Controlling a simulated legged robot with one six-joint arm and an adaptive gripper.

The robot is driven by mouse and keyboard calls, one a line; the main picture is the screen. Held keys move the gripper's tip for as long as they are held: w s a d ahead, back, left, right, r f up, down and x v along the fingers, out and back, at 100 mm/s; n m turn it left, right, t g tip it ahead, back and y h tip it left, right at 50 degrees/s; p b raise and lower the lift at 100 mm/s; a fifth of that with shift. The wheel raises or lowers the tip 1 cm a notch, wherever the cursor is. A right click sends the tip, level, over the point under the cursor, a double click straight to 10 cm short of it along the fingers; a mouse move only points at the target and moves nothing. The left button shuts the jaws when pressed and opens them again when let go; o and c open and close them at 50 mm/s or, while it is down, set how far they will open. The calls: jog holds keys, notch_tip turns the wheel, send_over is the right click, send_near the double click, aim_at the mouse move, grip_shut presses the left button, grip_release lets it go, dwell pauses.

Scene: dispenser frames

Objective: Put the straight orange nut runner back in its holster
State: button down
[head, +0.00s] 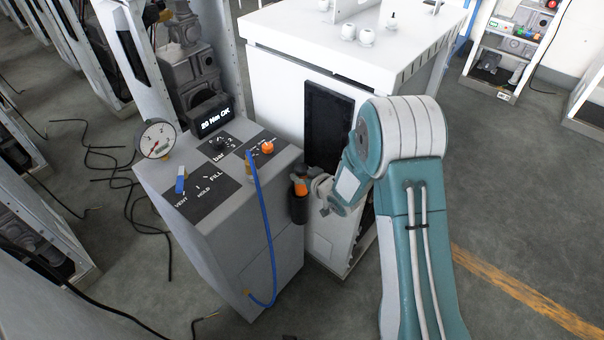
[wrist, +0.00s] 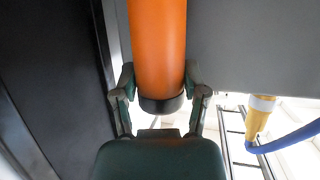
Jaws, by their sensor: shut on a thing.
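The nut runner (head: 301,187) stands roughly upright beside the grey cabinet's right side, its orange middle between dark parts. In the wrist view its orange body (wrist: 158,45) ends in a dark band. My gripper (head: 309,187) reaches it from the right and is shut on it. In the wrist view the fingers of my gripper (wrist: 160,80) lie on both sides of the body near the dark end. A black cylinder (head: 298,208) shows directly below the orange part. I cannot tell whether it is the holster or part of the tool, nor whether the tool is seated.
A white cabinet (head: 270,75) with a dark panel (head: 328,125) stands close behind.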

jog(key=shift+a, duration=0.3)
jog(key=shift+c, duration=1.1)
grip_release()
jog(key=shift+a, duration=0.2)
jog(key=shift+o, duration=0.5)
jog(key=shift+a, duration=0.1)
jog(key=shift+s+d, duration=0.1)
jog(key=shift+d, duration=0.35)
jog(key=v, duration=1.2)
jog(key=s+d+r+m+h, duration=0.2)
jog(key=d+r+h, duration=0.25)
jog(key=r, duration=0.35)
jog(key=s+d+r+m+h, duration=0.2)
jog(key=s+d+r+h, duration=0.1)
jog(key=d+r, duration=0.3)
jog(key=s+r+m+g, duration=0.1)
jog(key=s+r, duration=0.3)
jog(key=s, duration=0.6)
jog(key=s+r+m+g, duration=0.2)
jog(key=s+r+g, duration=0.2)
jog(key=s, duration=0.6)
jog(key=shift+a+r, duration=0.25)
jog(key=shift+a, duration=0.05)
